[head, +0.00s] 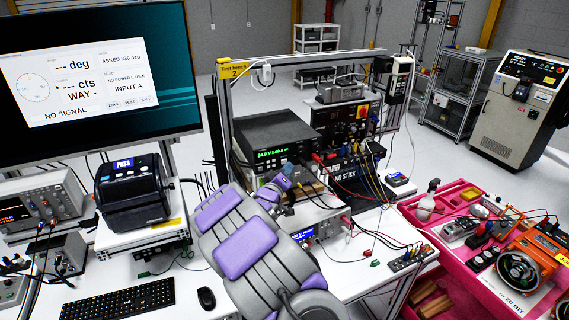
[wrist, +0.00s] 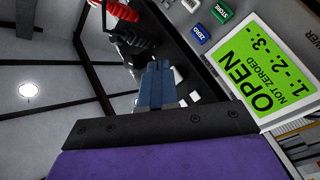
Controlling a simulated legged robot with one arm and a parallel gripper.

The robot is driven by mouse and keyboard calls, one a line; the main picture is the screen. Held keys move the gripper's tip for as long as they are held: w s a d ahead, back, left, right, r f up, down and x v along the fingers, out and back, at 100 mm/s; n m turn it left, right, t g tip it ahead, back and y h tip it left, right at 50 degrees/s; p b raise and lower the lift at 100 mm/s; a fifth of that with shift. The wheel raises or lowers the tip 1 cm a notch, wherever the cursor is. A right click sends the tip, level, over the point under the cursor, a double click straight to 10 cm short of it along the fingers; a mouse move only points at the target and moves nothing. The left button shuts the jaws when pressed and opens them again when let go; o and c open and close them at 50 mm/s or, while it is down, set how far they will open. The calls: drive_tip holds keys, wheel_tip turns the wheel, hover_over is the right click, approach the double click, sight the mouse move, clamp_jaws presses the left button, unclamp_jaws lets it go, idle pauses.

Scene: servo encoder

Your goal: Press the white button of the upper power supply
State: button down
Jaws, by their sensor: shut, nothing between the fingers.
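In the wrist view my blue-grey fingers (wrist: 155,84) are shut and empty. They point at a dark panel with red and black plugs (wrist: 122,12). Small white parts show beside the fingertips; contact cannot be told.
A green screen (wrist: 265,75) reading OPEN, NOT ZEROED stands right of the fingers in the wrist view. Below the supply is a unit with a blue display (head: 303,234), partly behind my arm. Loose cables (head: 372,190) hang at right. A pink cart (head: 455,285) stands further right.

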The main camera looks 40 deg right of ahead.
drive_tip(key=shift+w+r+p, duration=0.1)
drive_tip(key=shift+w+p, duration=0.35)
drive_tip(key=shift+p, duration=0.2)
idle(0.7)
drive_tip(key=shift+s, duration=0.5)
drive_tip(key=shift+a, duration=0.1)
drive_tip(key=s+a+b, duration=0.1)
drive_tip(key=s+b, duration=0.1)
drive_tip(key=s, duration=0.4)
drive_tip(key=shift+a, duration=0.2)
idle(0.6)
